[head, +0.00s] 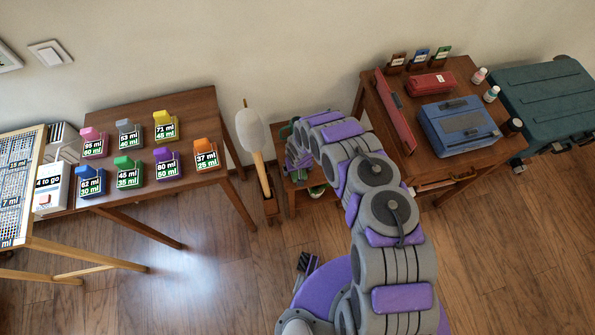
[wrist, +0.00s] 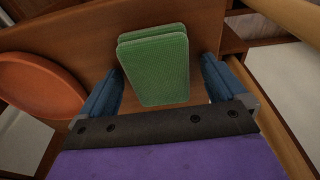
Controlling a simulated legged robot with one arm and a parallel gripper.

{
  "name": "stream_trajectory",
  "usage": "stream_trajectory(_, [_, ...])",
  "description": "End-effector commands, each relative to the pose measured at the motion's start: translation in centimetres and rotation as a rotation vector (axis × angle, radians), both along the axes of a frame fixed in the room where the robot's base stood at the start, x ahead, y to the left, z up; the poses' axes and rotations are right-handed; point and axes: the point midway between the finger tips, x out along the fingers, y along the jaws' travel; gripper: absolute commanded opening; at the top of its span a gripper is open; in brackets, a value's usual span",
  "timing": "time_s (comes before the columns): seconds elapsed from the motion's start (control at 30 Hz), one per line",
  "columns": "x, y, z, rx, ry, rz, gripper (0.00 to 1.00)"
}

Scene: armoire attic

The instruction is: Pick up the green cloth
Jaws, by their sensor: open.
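The green cloth (wrist: 156,70) shows in the wrist view as a folded, textured green block on a brown wooden surface (wrist: 75,40). My gripper (wrist: 162,85) is open, with one blue finger on each side of the cloth. The cloth lies between the fingers, and a small gap shows on both sides. In the head view my arm reaches to a small low wooden stand (head: 290,200) against the wall. There my arm hides most of the stand, and I cannot make out the cloth for certain.
An orange-brown round dish (wrist: 40,85) lies left of the cloth in the wrist view. In the head view, a table with coloured boxes (head: 205,153) is at left. A desk with a blue case (head: 458,125) is at right, beside a teal chest (head: 550,95).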

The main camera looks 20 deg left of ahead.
Motion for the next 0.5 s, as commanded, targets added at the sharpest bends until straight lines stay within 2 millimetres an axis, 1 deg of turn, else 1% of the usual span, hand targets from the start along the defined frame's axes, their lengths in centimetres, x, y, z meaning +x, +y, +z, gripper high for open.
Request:
stream_trajectory(0.17, [0.01,-0.04,0.03,0.000,0.000,0.000,0.98])
stream_trajectory(0.2, [0.01,-0.06,0.04,0.000,0.000,0.000,0.96])
stream_trajectory(0.5, [-0.03,-0.09,0.01,0.000,0.001,0.000,0.67])
